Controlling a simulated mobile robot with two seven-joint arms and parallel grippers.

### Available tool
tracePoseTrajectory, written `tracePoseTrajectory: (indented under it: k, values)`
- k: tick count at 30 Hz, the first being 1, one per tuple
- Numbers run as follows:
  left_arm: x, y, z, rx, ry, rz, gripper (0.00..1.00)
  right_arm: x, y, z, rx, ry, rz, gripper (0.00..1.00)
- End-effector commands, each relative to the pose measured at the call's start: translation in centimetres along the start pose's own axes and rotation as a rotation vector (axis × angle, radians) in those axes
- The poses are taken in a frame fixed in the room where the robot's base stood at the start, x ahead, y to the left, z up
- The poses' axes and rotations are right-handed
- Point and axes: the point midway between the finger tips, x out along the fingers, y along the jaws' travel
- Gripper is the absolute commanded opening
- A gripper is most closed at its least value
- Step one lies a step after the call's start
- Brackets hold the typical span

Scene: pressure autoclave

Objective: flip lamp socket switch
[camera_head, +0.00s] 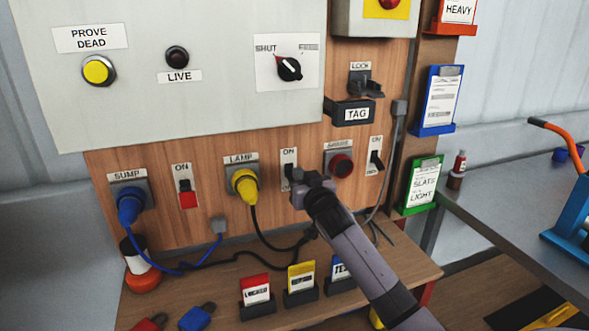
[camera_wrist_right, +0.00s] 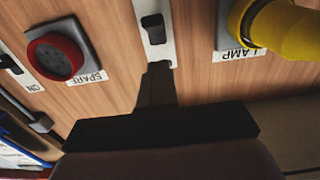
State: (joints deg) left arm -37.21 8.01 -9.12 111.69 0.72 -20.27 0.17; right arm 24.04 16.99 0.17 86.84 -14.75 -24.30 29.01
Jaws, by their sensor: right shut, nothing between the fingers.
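The lamp socket (camera_head: 231,163) holds a yellow plug (camera_head: 247,190) on the wooden panel. Its switch (camera_head: 288,168), a dark rocker on a pale plate marked ON, is just right of it. My right gripper (camera_head: 298,176) is shut and empty, its tips in front of the switch's lower right in the head view. In the right wrist view, with labels upside down, the rocker (camera_wrist_right: 154,30) lies just beyond the closed fingertips (camera_wrist_right: 158,70), which cover one end of the plate. I cannot tell whether they touch. My left gripper is not in view.
A spare red socket (camera_head: 341,165) and its switch (camera_head: 376,160) are to the right. The sump socket's blue plug (camera_head: 130,205) and red switch (camera_head: 187,194) are to the left. Cables and tag holders (camera_head: 257,290) sit on the shelf below. The tag bracket (camera_head: 352,112) projects above.

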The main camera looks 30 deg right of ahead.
Motion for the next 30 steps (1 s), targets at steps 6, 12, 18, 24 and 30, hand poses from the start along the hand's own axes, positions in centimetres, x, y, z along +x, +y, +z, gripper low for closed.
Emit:
tracePoseTrajectory:
  k: [6, 12, 18, 24, 30]
  values:
    - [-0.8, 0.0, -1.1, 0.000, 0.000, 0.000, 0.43, -1.8, 0.0, -0.2, 0.000, -0.001, 0.000, 0.00]
    - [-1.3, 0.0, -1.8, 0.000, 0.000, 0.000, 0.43, -3.4, 0.0, -0.2, 0.000, -0.001, 0.000, 0.00]
    - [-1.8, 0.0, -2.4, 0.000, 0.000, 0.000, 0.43, -5.0, 0.0, -0.2, 0.001, -0.001, 0.000, 0.00]
    - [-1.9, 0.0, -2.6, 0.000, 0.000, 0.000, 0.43, -5.7, 0.0, -0.1, -0.001, 0.001, 0.000, 0.00]
    - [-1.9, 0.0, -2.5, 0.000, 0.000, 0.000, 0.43, -5.7, 0.0, -0.1, -0.001, 0.001, 0.000, 0.00]
